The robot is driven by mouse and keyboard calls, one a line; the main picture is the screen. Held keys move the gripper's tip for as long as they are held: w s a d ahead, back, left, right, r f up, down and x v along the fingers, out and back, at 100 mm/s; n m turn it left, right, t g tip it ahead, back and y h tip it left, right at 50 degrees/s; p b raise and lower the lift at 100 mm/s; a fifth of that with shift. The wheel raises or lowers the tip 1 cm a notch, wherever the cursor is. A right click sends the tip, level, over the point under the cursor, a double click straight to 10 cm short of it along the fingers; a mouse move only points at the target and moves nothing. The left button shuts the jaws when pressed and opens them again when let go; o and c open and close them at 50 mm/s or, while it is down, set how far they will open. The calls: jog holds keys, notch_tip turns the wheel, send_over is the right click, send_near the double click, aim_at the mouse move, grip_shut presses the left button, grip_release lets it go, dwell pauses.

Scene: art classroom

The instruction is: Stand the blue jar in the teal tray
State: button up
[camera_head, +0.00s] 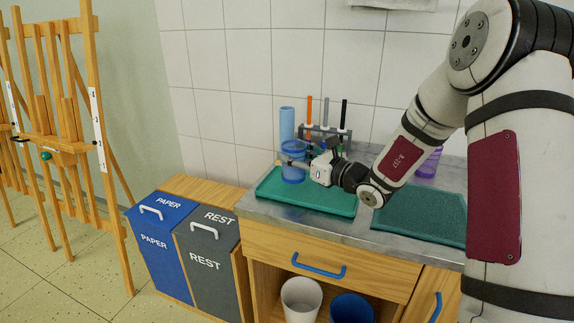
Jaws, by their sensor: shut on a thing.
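The blue jar (292,175) is upright and see-through, over the back part of the left teal tray (325,204). My gripper (296,162) reaches in from the right and is shut on the jar at about mid-height. I cannot tell whether the jar's base touches the tray floor or hangs slightly above it. The tray is a shallow green-teal rectangle on the grey counter. The rest of its visible floor is bare.
A darker teal tray or mat (430,217) lies to the right. Behind the jar stand a light blue cylinder (287,122) and a rack (327,130) with upright tools. A purple container (429,163) is partly hidden by my arm. Bins (205,262) stand left of the counter.

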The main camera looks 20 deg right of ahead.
jog(key=shift+w+a+f+b, duration=0.2)
jog(key=shift+w+f, duration=0.45)
jog(key=shift+w+a+f+b, duration=0.25)
jog(key=shift+w+f, duration=0.4)
jog(key=shift+w+a+f+b, duration=0.2)
jog(key=shift+w+f, duration=0.45)
jog(key=shift+f, duration=0.15)
jog(key=o, duration=1.1)
jog(key=shift+o, duration=0.2)
